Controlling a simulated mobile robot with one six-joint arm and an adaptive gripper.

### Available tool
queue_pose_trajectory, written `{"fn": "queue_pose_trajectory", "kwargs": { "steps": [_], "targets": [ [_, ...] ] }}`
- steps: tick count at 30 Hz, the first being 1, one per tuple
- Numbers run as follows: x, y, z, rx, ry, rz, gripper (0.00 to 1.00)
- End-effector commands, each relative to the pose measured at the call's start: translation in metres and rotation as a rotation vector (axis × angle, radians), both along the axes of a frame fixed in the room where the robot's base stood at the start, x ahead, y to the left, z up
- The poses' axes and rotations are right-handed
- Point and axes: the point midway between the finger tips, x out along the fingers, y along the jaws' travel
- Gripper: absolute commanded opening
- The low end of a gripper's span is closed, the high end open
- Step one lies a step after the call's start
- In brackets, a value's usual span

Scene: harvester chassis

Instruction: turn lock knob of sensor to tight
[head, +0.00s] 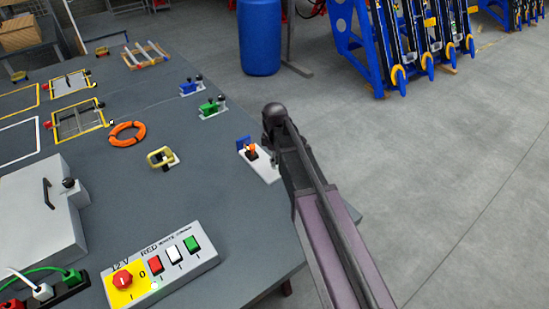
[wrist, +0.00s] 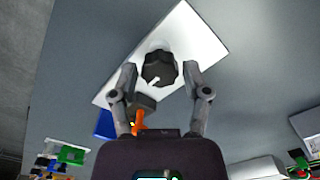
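The dark, lobed lock knob (wrist: 160,67) sits on the white plate (wrist: 191,30) of the sensor in the wrist view. A small white mark shows on its lower side. My gripper (wrist: 160,71) is open, with one finger on each side of the knob. A narrow gap seems to show between the fingers and the knob. An orange part (wrist: 137,124) and a blue block (wrist: 104,125) lie below the knob. In the head view the white plate (head: 264,169) is at the table's right edge, beside the blue block (head: 243,141) and orange part (head: 251,147). My arm hides the knob and fingers there.
The grey table (head: 200,150) also holds a yellow clamp-like part (head: 162,158), an orange ring (head: 127,134), a green part (head: 212,107), and a button panel (head: 160,268). A blue barrel (head: 260,38) stands on the floor beyond.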

Motion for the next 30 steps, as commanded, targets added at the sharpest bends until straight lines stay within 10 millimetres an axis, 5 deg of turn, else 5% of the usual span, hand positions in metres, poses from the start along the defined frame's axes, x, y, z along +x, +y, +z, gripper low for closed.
{"fn": "queue_pose_trajectory", "kwargs": {
  "steps": [1, 4, 17, 30],
  "targets": [
    [0.0, 0.0, 0.0, 0.0, 0.0, 0.0, 0.31],
    [0.0, 0.0, 0.0, 0.0, 0.0, 0.0, 0.01],
    [-0.0003, 0.0001, -0.0002, 0.0, 0.001, -0.04, 0.0],
    [-0.0007, 0.0, -0.0003, 0.0, 0.002, -0.312, 0.0]
  ]
}}
